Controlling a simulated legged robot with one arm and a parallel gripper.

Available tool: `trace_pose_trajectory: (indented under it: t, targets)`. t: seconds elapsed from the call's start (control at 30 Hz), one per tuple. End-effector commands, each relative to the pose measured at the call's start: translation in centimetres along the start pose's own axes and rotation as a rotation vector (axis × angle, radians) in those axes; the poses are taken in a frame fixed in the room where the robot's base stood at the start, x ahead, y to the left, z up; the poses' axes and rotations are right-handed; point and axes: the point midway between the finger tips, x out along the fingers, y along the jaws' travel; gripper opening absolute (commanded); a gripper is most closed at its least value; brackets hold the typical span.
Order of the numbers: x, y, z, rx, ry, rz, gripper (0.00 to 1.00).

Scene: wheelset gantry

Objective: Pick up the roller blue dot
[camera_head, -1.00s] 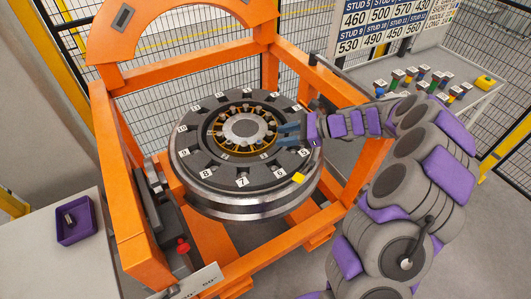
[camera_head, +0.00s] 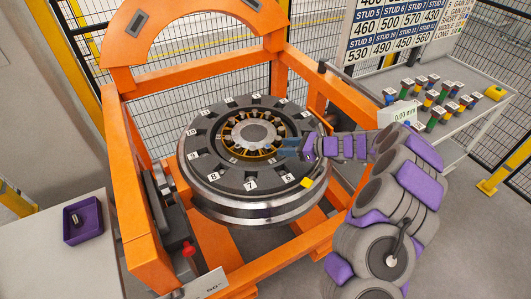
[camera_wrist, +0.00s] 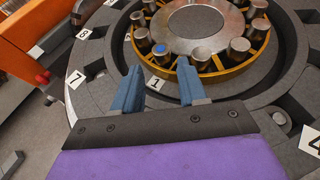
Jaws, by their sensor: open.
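The roller with the blue dot (camera_wrist: 160,50) is a short metal cylinder standing upright in the yellow-orange cage ring (camera_wrist: 222,75), in the wrist view. It sits just beyond my gripper (camera_wrist: 158,74), whose two blue fingers are apart with nothing between them. The left fingertip is to the left of and nearer than the roller, and the right fingertip is at the cage's near edge. A label "1" lies just on the near side of the roller. In the head view my gripper (camera_head: 284,149) is at the right side of the cage; the dot cannot be made out there.
Several plain rollers (camera_wrist: 238,48) stand around the cage. The dark numbered wheel (camera_head: 205,175) sits in an orange gantry (camera_head: 128,185). A purple tray (camera_head: 98,232) with a small metal cylinder is on the left table. A side table (camera_head: 470,75) holds several coloured studs.

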Motion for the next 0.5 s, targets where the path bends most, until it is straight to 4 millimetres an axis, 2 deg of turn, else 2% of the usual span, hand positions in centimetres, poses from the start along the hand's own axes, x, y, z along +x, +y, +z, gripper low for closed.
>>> trace_pose_trajectory:
  t: [0.27,0.5]
  targets:
    - [1.9,0.1,0.1,-0.002,0.004,0.000,0.42]
    - [5.4,0.1,-0.1,-0.003,0.007,0.002,0.42]
